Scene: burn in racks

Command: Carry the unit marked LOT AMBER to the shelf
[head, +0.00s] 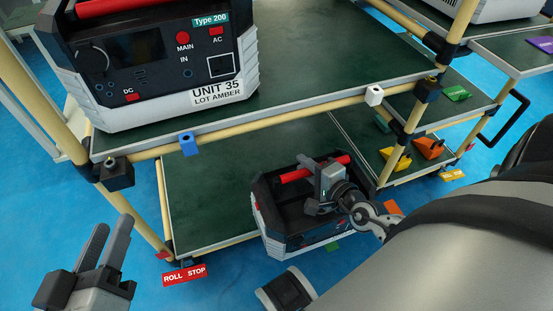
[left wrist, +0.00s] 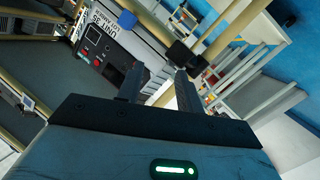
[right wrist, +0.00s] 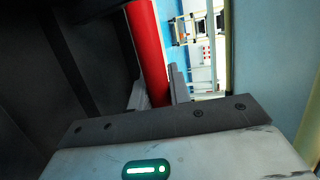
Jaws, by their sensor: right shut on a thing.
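A white and black unit (head: 160,60) labelled UNIT 35 LOT AMBER stands on the upper green shelf (head: 300,75) of the rack, its red handle cut off by the top edge. A second, similar unit (head: 285,215) is lower down, overlapping the front edge of the lower green shelf (head: 215,195); whether it touches that shelf I cannot tell, and I see no readable lot label on it. My right gripper (head: 322,183) is shut on this lower unit's red handle (right wrist: 150,50). My left gripper (head: 108,242) is open and empty at the lower left, apart from the rack.
Beige tube posts with black joints frame the rack. Blue (head: 187,143) and white (head: 374,95) clips sit on the front rail. A red ROLL STOP tag (head: 185,275) is near the floor. Orange and yellow pieces lie on the lower right shelf.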

